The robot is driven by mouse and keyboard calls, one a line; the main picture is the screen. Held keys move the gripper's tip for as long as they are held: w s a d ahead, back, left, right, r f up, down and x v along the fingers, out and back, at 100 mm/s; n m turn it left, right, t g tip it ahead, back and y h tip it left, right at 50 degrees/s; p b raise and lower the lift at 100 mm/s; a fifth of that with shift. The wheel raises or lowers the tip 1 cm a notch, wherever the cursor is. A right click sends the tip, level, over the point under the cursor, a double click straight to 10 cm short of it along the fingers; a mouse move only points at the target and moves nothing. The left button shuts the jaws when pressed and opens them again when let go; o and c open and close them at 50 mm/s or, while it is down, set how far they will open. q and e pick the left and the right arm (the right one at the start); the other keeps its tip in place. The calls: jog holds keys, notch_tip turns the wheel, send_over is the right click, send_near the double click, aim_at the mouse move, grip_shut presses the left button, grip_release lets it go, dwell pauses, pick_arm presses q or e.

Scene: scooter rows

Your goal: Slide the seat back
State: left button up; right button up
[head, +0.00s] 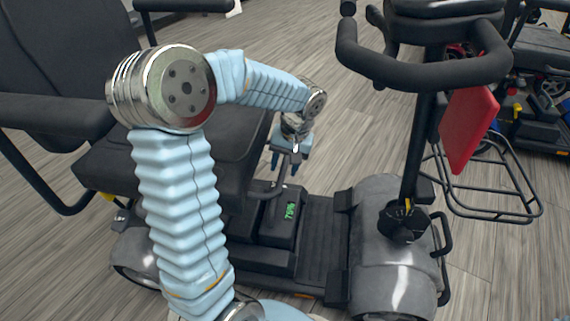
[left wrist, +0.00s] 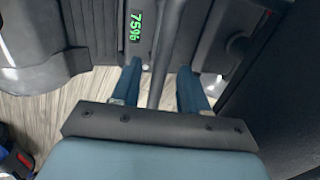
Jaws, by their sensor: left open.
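The scooter's black seat (head: 245,150) is at the left in the head view, partly hidden behind my left arm. A dark bar beside the seat (head: 262,192) shows low at its front edge. My left gripper (head: 284,166) is open and points down at the seat's front side. In the left wrist view, the blue fingers of my left gripper (left wrist: 160,68) stand apart, with a thin dark lever (left wrist: 167,45) running between them. I cannot tell whether either finger touches it. My right gripper is in neither view.
A battery display (head: 290,211) reading about 75% sits on the scooter's floor. The steering column with handlebar (head: 425,70) and a red panel (head: 467,125) stand at the right. Another scooter (head: 540,90) is behind. Wood-look floor lies around.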

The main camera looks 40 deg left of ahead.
pick_arm(q)
grip_shut()
jog(key=s+a, duration=0.4)
jog(key=a, duration=0.5)
jog(key=shift+s+a+p, duration=0.2)
jog(key=shift+s+p, duration=0.2)
jog(key=shift+p, duration=0.05)
grip_release()
jog(key=shift+a, duration=0.1)
jog(key=shift+r, duration=0.1)
